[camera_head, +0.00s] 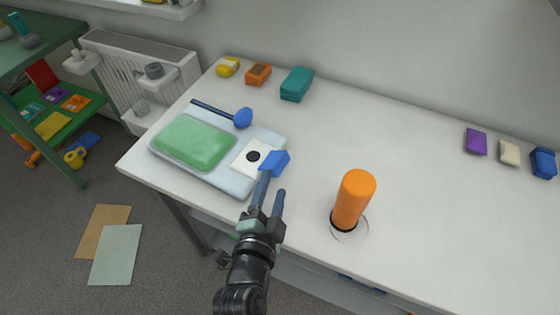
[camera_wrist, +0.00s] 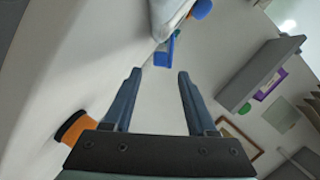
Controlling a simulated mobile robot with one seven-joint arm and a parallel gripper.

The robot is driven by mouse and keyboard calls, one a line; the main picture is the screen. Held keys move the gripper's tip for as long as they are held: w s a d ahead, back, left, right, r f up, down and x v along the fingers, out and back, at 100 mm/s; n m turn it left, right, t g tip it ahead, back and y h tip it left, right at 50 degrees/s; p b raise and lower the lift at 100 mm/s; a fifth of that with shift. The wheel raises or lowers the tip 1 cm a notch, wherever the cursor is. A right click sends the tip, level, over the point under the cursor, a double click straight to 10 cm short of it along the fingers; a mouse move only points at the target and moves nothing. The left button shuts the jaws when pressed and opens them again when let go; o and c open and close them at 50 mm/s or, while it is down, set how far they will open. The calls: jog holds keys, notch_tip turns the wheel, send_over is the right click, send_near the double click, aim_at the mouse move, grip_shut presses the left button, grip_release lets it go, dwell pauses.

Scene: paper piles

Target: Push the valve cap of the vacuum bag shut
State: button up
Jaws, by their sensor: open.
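The vacuum bag (camera_head: 222,178) lies flat on the white table at the left, pale and translucent with a green filling (camera_head: 195,142). On its right part is a white square valve plate (camera_head: 241,163) with a black round opening (camera_head: 253,156). A blue flap, apparently the valve cap (camera_head: 276,162), stands tilted at the plate's right edge, off the opening. My gripper (camera_head: 272,188) is open and empty just in front of the cap. In the wrist view the blue cap (camera_wrist: 166,52) shows beyond the open fingers (camera_wrist: 158,76); I cannot tell whether one touches it.
An orange cylinder (camera_head: 354,196) stands to the right of my gripper, by a dark ring. Small blocks, including a teal one (camera_head: 297,84) and a purple one (camera_head: 476,141), line the back.

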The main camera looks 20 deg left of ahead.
aim_at(278, 173)
jog(key=x, duration=0.8)
jog(key=shift+c, duration=0.3)
jog(key=shift+d, duration=0.1)
grip_shut()
